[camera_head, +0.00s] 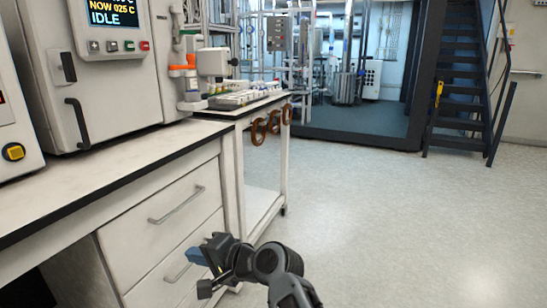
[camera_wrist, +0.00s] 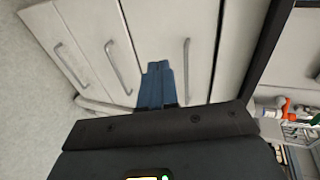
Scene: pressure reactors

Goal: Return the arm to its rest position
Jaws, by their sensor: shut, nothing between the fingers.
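My gripper (camera_head: 197,256) is in the lower middle of the head view, at the end of my dark arm, in front of the white drawer cabinet (camera_head: 150,240). Its blue fingers are together with nothing between them. The wrist view shows the shut blue fingers (camera_wrist: 156,84) pointing toward the cabinet's drawer fronts and metal handles (camera_wrist: 118,66). In that view the fingers are between two handles, and I cannot tell how far they are from the drawer fronts.
The white bench (camera_head: 110,165) with a dark edge runs along the left, carrying a cabinet with a display reading IDLE (camera_head: 112,18). A side table (camera_head: 262,103) holds vials. Dark stairs (camera_head: 458,75) stand at the back right. The floor (camera_head: 400,220) to the right is clear.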

